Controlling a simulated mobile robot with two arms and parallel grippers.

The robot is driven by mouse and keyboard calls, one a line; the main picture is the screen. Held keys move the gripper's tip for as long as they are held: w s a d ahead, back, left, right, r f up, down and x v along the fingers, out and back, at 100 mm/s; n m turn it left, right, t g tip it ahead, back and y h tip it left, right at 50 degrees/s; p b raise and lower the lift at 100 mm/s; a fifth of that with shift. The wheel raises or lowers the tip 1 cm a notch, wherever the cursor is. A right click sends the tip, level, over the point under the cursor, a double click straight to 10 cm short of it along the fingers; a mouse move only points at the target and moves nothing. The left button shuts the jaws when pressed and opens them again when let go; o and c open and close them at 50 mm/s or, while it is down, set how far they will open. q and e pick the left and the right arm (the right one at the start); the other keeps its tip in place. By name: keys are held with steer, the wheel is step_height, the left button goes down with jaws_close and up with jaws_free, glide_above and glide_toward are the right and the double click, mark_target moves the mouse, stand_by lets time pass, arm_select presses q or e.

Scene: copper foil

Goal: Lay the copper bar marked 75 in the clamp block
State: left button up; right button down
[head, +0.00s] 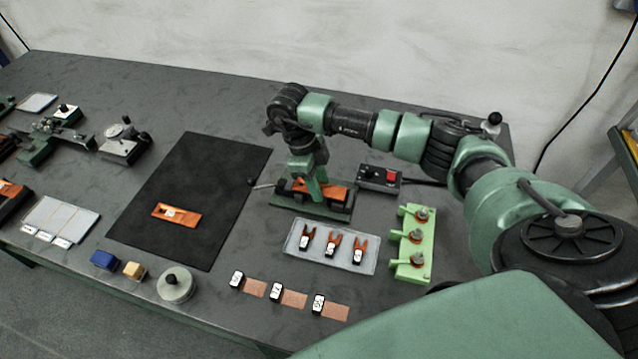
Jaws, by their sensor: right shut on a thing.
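Three flat copper bars with black-and-white tags lie in a row at the front edge: a left bar (254,288), a middle bar (294,299) and a right bar (336,312). The tag numbers are too small to read surely; the middle one seems to start with 7. A light green block (405,270) with several grey knobs over copper-coloured pieces stands right of the tray; it looks like the clamp block. My right gripper (316,190) points down at a dark green fixture (300,207) with orange in it. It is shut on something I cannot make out. My left gripper is out of view.
A tray (302,262) holds three orange forked pieces. A switch box (380,178) stands behind the green block. A black mat (205,170) carries an orange tool (177,214).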

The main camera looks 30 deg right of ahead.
steer(key=shift+f+b, duration=0.5)
stand_by(1.2)
steer(key=c, duration=1.3)
jaws_free()
steer(key=shift+o, duration=0.2)
steer(key=shift+r, duration=0.1)
steer(key=shift+r+p, duration=0.9)
steer(key=shift+r, duration=0.5)
steer(key=o, duration=0.6)
steer(key=shift+r, duration=0.15)
